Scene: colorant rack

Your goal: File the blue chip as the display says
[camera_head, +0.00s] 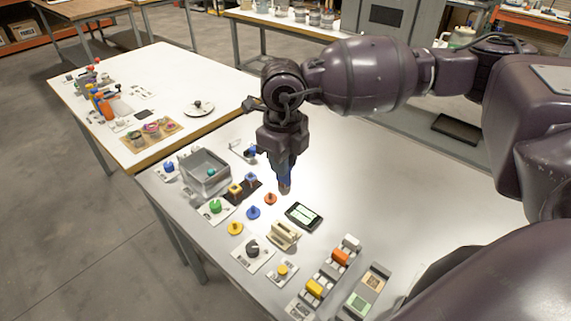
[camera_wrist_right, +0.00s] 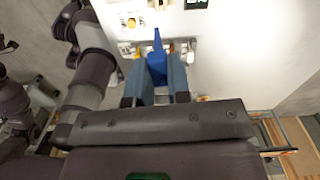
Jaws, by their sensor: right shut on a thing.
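My right gripper (camera_head: 285,186) points down above the table, near the display, and is shut. In the right wrist view, a blue piece with a narrow tip, which I take as the blue chip (camera_wrist_right: 157,66), sits between its fingers (camera_wrist_right: 157,82). In the head view the fingers mostly hide it. The display (camera_head: 304,216) lies flat on the table; its text is too small to read. A rack (camera_head: 325,271) holds an orange block (camera_head: 340,257) and a yellow block (camera_head: 314,288), with grey between them. A two-part tray (camera_head: 367,291) has orange and green fields. My left gripper is out of view.
A beige device (camera_head: 284,235), a black dial (camera_head: 252,248) and a grey bin (camera_head: 205,172) stand nearby.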

